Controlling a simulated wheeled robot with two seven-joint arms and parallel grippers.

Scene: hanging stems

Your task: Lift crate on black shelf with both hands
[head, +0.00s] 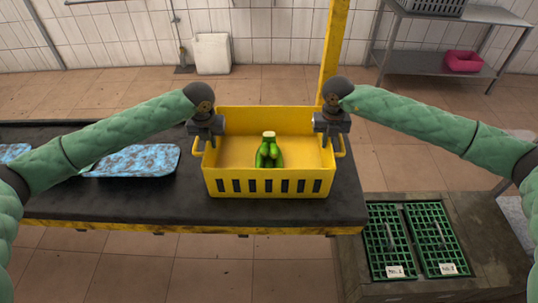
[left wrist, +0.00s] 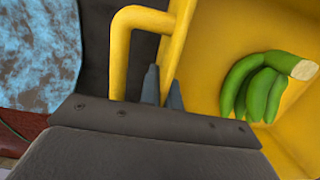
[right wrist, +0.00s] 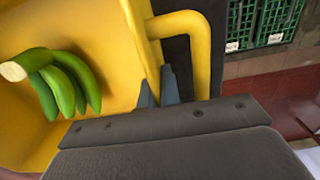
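The yellow crate (head: 268,187) rests on the black shelf (head: 110,205), with a green banana bunch (head: 269,153) inside. My left gripper (head: 207,146) is at the crate's left side. In the left wrist view its two fingers (left wrist: 163,90) stand close together on either side of the crate's side wall, inward of the loop handle (left wrist: 118,60). My right gripper (head: 332,146) is at the right side. In the right wrist view its fingers (right wrist: 158,90) likewise straddle the wall, beside the other handle (right wrist: 202,50). Both look shut on the wall; the contact itself is partly hidden.
A blue mottled tray (head: 135,160) lies on the shelf left of the crate. A yellow post (head: 334,45) rises behind the crate's right side. Green grates (head: 387,240) lie on a lower surface at the right. A metal table (head: 425,62) stands at the back right.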

